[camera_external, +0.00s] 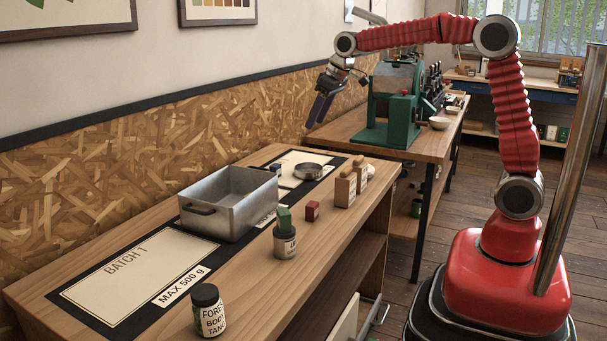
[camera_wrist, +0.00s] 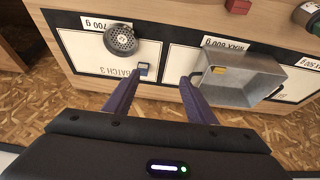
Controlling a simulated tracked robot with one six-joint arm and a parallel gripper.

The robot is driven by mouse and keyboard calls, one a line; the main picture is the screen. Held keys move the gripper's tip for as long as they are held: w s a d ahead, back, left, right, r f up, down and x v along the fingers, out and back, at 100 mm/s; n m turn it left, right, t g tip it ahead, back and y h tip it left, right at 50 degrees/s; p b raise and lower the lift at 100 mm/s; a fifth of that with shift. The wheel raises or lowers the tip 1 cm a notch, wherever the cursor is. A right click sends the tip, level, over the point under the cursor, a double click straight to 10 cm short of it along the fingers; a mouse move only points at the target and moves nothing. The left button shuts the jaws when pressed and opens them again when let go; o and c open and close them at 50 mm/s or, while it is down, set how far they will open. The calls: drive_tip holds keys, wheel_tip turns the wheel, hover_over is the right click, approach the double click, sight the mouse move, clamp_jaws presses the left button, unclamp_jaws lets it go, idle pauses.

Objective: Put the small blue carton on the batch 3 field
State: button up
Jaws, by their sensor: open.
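The small blue carton (camera_wrist: 143,69) stands on the white batch 3 field (camera_wrist: 85,50), near its right edge beside the printed name in the wrist view. My gripper (camera_wrist: 160,76) is open and empty, and the carton shows just right of its left fingertip. In the external view my gripper (camera_external: 318,108) hangs well above the far end of the table, apart from everything on it.
A round metal dish (camera_wrist: 121,40) also sits on batch 3. A grey metal pan (camera_external: 225,212) stands on the middle field, with a yellow block (camera_wrist: 218,70) inside. A red box (camera_external: 312,211), wooden holders (camera_external: 345,190) and jars (camera_external: 285,243) line the front. Batch 1 (camera_external: 140,265) is clear.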

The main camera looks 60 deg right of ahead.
drive_tip(key=s+a+r, duration=0.1)
drive_tip(key=s+a, duration=0.1)
drive_tip(key=s, duration=0.7)
drive_tip(key=s+a+r, duration=0.1)
drive_tip(key=s+a, duration=0.1)
drive_tip(key=s, duration=0.7)
drive_tip(key=s+a+f, duration=0.1)
drive_tip(key=s+f, duration=0.2)
drive_tip(key=s, duration=0.5)
drive_tip(key=s+a+f, duration=0.1)
drive_tip(key=s+f, duration=0.2)
drive_tip(key=s, duration=0.5)
drive_tip(key=shift+s+f+t, duration=0.15)
drive_tip(key=shift+t, duration=0.25)
